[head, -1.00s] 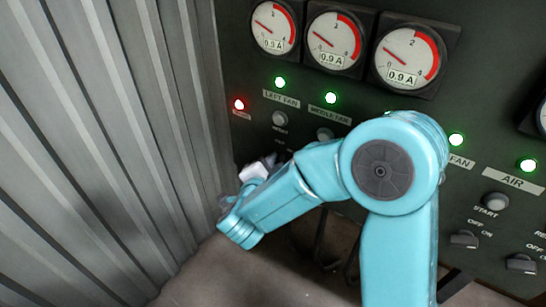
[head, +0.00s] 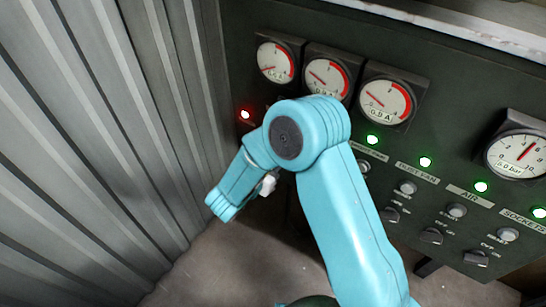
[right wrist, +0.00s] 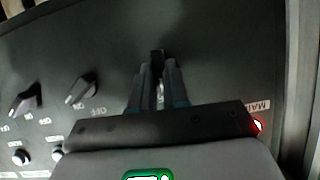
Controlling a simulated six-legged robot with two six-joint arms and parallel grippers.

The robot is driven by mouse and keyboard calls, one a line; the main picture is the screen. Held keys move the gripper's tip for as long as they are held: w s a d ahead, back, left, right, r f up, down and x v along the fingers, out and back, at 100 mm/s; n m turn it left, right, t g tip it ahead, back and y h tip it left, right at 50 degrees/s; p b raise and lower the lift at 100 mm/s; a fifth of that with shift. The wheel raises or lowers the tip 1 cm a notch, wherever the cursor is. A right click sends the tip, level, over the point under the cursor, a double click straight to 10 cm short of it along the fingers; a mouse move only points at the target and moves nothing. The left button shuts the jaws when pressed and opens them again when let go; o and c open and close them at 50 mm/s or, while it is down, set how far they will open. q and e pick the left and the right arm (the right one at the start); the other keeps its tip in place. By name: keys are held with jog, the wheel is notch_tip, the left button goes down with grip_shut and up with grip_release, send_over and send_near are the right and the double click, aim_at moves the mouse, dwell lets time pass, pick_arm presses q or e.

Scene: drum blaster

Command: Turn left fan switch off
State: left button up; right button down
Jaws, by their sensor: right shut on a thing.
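My right gripper (right wrist: 158,68) is shut on a dark switch knob (right wrist: 158,54) on the panel in the right wrist view. This knob is the one nearest the MAIN label and red lamp (right wrist: 257,126), so it appears to be the left fan switch. Most of it is hidden between the fingers, and I cannot read its position. In the head view my turquoise right arm covers the left fan's label, lamp and switch, and the fingertips are hidden. The left gauge (head: 277,62) has its needle low. My left gripper is not in view.
Two similar switches (right wrist: 80,92) (right wrist: 25,98) sit beside the gripper. The dark panel (head: 455,110) holds further gauges, green lamps (head: 425,162) and switches (head: 431,236) to the right. A corrugated metal wall (head: 100,150) stands close on the left.

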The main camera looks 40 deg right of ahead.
jog(key=shift+n+g+p, duration=0.3)
jog(key=shift+p, duration=0.05)
jog(key=shift+f, duration=0.1)
jog(key=c, duration=1.1)
grip_release()
jog(key=v, duration=1.6)
jog(key=shift+s+a, duration=0.1)
jog(key=shift+a, duration=0.1)
